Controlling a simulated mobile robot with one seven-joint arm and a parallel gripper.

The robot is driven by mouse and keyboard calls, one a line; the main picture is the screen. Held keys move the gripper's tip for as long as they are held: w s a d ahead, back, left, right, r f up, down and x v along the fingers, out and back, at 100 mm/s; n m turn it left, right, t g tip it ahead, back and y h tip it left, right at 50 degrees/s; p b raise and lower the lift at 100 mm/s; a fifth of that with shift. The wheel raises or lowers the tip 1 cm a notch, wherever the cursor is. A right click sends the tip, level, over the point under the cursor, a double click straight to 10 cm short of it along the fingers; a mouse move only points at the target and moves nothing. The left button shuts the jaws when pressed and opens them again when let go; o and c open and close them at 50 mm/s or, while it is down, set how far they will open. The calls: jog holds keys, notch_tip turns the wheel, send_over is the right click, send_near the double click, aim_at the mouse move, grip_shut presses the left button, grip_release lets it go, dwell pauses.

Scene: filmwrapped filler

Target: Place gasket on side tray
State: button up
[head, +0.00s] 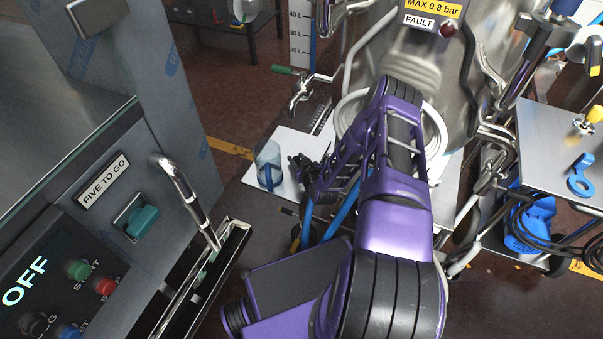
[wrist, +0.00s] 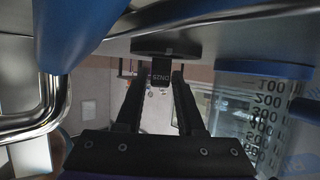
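A dark disc with a tab marked with upside-down lettering, which looks like the gasket (wrist: 165,48), is at the top centre of the wrist view. Its tab hangs between the fingertips of my gripper (wrist: 158,76). The fingers are apart, with a gap visible beside the tab, and do not look closed on it. In the head view my gripper (head: 303,166) is small and dark over a white surface (head: 290,148), beside a clear jug; the gasket cannot be made out there. A steel trolley top (head: 545,125) at the right may be the side tray; I cannot be sure.
The clear jug (head: 268,165) with blue handle stands close left of my gripper, and shows at the right of the wrist view (wrist: 255,115). A steel vessel (head: 430,60) with pipes rises behind. A blue ring with a tab (head: 581,176) is on the trolley. A control cabinet (head: 110,190) fills the left.

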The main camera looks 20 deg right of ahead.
grip_shut()
